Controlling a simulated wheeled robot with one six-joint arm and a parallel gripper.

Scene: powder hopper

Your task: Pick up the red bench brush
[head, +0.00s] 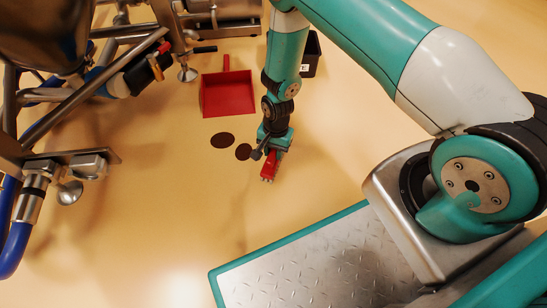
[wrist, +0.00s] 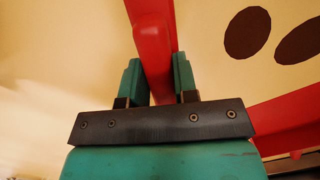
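The red bench brush (head: 268,171) shows in the head view at the lower end of my arm, close over or on the floor; I cannot tell which. In the wrist view the brush (wrist: 152,45) runs from the top edge down between the two teal fingers. My gripper (head: 272,153) is at the brush. The lower end of the handle is hidden behind the dark gripper bar.
A red dustpan (head: 228,94) lies on the floor beyond the gripper. Two dark brown discs (head: 222,140) lie left of the gripper. A black bin (head: 311,55) stands behind my arm. Metal hopper framing (head: 60,115) fills the left. The floor in front is clear.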

